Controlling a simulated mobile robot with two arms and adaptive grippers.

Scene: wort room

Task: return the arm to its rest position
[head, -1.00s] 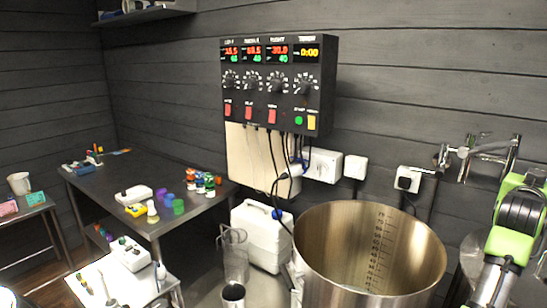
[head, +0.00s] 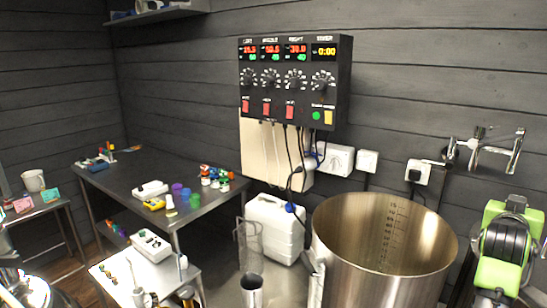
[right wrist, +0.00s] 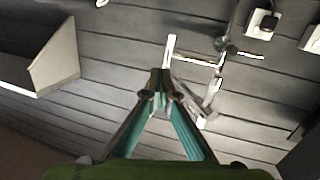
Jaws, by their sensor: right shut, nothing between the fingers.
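My right arm (head: 505,250), green and black, stands at the right edge of the head view, to the right of the big steel kettle (head: 385,255). Its fingers are not clear there. In the right wrist view my right gripper (right wrist: 160,88) is shut, its teal-padded fingers meeting at the tips with nothing between them. Behind it are the dark plank wall and a metal tap (right wrist: 222,55), also seen in the head view (head: 485,148). I cannot tell how far the fingertips are from the tap. My left gripper is not in view.
A control box (head: 295,82) hangs on the wall above a white canister (head: 273,230). A dark table (head: 130,185) with several small bottles stands left. A small white table (head: 120,280) is in front. Sockets (head: 418,172) with cables line the wall.

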